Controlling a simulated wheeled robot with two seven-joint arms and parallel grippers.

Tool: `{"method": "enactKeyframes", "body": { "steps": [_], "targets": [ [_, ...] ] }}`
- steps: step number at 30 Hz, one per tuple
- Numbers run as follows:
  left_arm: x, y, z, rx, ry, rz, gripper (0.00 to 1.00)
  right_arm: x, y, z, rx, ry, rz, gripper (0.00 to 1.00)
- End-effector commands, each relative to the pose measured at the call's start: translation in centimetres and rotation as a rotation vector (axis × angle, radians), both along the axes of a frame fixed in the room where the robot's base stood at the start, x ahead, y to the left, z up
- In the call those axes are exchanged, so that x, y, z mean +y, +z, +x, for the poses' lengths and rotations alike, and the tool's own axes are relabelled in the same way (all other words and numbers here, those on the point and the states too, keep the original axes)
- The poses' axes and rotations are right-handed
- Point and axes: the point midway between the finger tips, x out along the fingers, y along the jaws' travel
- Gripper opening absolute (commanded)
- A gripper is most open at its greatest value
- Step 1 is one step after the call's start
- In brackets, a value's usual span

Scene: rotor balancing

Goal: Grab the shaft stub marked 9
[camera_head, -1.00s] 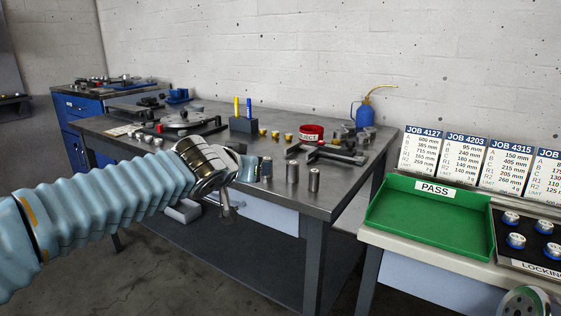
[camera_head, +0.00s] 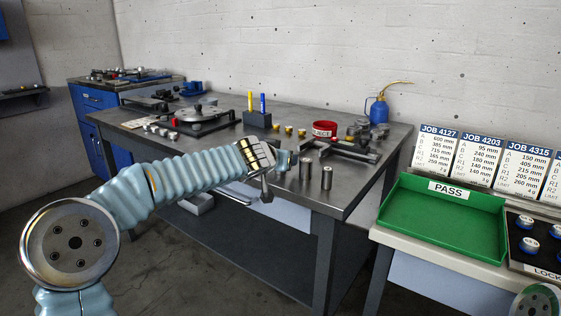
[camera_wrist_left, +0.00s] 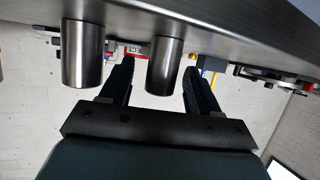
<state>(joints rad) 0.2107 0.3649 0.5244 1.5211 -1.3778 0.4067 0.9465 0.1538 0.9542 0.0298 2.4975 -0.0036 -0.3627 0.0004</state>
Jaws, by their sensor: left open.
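Upright metal cylindrical stubs stand near the front edge of the steel table. Two show clearly in the head view, one (camera_head: 305,169) just right of my left gripper (camera_head: 284,161) and one (camera_head: 327,178) farther right. I cannot read a 9 on any of them. In the left wrist view, which looks upside down, my left gripper (camera_wrist_left: 160,84) is open. Another stub (camera_wrist_left: 82,54) is outside the left finger. My right gripper is not in view.
A green PASS tray (camera_head: 440,222) stands on a separate bench at right. The table front edge (camera_head: 330,210) is close to the gripper.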

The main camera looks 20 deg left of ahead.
Motion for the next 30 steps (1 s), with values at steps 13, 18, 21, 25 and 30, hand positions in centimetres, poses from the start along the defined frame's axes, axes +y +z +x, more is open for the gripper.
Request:
{"method": "enactKeyframes", "body": {
  "steps": [13,18,21,25,30],
  "targets": [
    [0.01,-0.05,0.02,0.000,0.000,0.000,0.23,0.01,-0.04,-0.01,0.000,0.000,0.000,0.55],
    [0.01,-0.06,0.01,0.000,0.000,0.000,0.00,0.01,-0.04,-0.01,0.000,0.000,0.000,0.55],
    [-0.01,0.04,0.01,-0.001,0.000,0.000,0.00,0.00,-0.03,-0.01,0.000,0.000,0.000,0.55],
    [-0.01,0.05,0.01,-0.001,0.000,0.000,0.00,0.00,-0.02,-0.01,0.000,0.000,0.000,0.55],
    [0.01,0.90,0.02,-0.002,0.001,-0.001,0.00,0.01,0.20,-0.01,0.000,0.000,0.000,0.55]
  ]
}}
